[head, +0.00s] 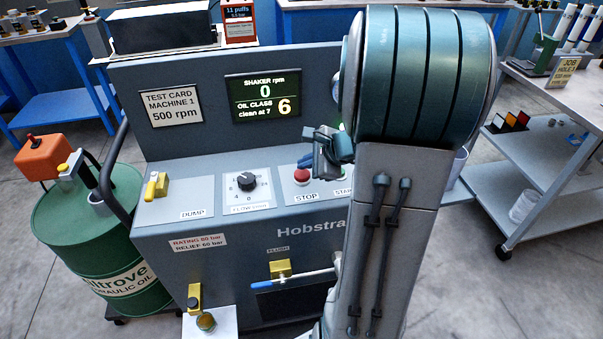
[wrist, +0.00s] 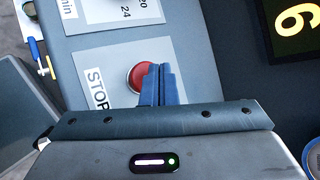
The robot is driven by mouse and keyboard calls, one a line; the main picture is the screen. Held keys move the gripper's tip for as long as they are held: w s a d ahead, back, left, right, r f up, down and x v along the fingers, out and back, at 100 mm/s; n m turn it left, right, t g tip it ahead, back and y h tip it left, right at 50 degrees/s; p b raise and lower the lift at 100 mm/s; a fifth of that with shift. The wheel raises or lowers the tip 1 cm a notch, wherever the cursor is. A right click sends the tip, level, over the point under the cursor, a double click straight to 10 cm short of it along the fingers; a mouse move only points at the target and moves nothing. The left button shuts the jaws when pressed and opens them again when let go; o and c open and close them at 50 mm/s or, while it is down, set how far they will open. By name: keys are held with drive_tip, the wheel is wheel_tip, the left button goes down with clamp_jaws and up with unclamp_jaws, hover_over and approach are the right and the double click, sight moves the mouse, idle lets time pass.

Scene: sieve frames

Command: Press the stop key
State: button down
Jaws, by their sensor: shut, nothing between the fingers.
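The stop key is a round red button (head: 302,176) on the machine's sloped panel, with a STOP label (head: 306,197) below it. In the wrist view the red button (wrist: 139,76) shows just left of my fingertips, which cover its right part. My gripper (head: 322,165) is beside and over the button in the head view. Its blue fingers (wrist: 160,85) are together with nothing between them. I cannot tell whether they touch the button. The display (head: 263,96) reads shaker rpm 0 and oil class 6, clean at 7.
A blue-handled lever (head: 290,279) sits below. A green oil drum (head: 95,240) stands at left.

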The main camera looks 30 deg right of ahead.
sight(306, 175)
drive_tip(key=shift+f+b, duration=0.35)
drive_tip(key=shift+f, duration=0.05)
drive_tip(key=shift+f+b, duration=0.45)
drive_tip(key=shift+b, duration=0.1)
idle(0.6)
drive_tip(key=shift+r, duration=0.1)
drive_tip(key=shift+r+p, duration=0.7)
drive_tip(key=shift+r, duration=0.1)
wheel_tip(306, 175, up, 5)
drive_tip(key=p, duration=0.4)
drive_tip(key=shift+r, duration=0.1)
idle(0.5)
